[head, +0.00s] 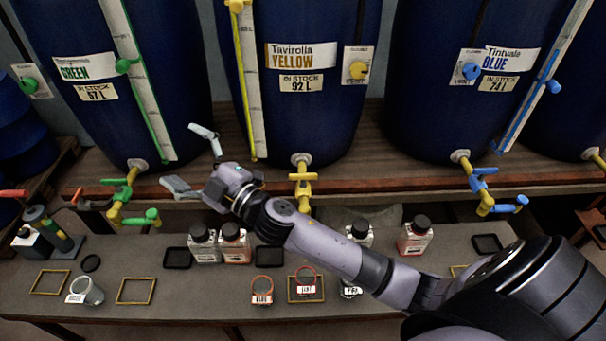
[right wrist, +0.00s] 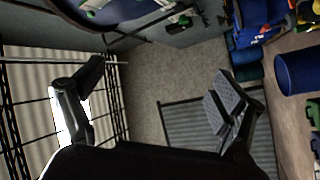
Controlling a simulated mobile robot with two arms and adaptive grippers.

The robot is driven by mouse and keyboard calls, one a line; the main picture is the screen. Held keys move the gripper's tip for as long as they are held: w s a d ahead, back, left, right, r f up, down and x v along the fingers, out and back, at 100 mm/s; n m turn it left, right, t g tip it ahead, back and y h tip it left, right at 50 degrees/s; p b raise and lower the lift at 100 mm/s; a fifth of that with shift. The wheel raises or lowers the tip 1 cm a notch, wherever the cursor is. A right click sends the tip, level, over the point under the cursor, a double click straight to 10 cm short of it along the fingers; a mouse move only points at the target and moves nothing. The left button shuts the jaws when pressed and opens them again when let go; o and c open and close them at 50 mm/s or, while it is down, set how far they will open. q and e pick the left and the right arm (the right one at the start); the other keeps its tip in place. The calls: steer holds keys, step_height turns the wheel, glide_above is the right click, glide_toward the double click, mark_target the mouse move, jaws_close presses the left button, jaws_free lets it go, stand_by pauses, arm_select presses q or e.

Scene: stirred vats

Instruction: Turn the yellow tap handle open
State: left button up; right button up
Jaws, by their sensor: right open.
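The yellow tap (head: 304,194) hangs from a pale fitting at the bottom of the blue vat labelled YELLOW. Its yellow handle (head: 302,177) shows as a short crosswise bar at the top of the tap. My right gripper (head: 192,160) is open and empty, left of the yellow tap and apart from it, with its fingers pointing left. In the right wrist view, the two spread fingers of my right gripper (right wrist: 157,92) have nothing between them. I cannot make out the yellow tap there. My left gripper is not in view.
Green (head: 124,192) and blue (head: 484,190) taps sit on the neighbouring vats, above the wooden shelf's edge (head: 400,184).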

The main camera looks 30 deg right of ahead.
steer(key=a+r+n+g+y, duration=0.1)
steer(key=a+n+g+y, duration=0.5)
steer(key=n, duration=0.4)
steer(key=n+g+h, duration=0.5)
steer(key=g+h, duration=0.8)
steer(key=h, duration=0.2)
glide_above(303, 174)
step_height(303, 174, down, 6)
steer(key=f, duration=0.1)
step_height(303, 174, down, 17)
steer(key=shift+r+p, duration=0.1)
steer(key=shift+p, duration=0.9)
steer(key=shift+c, duration=0.6)
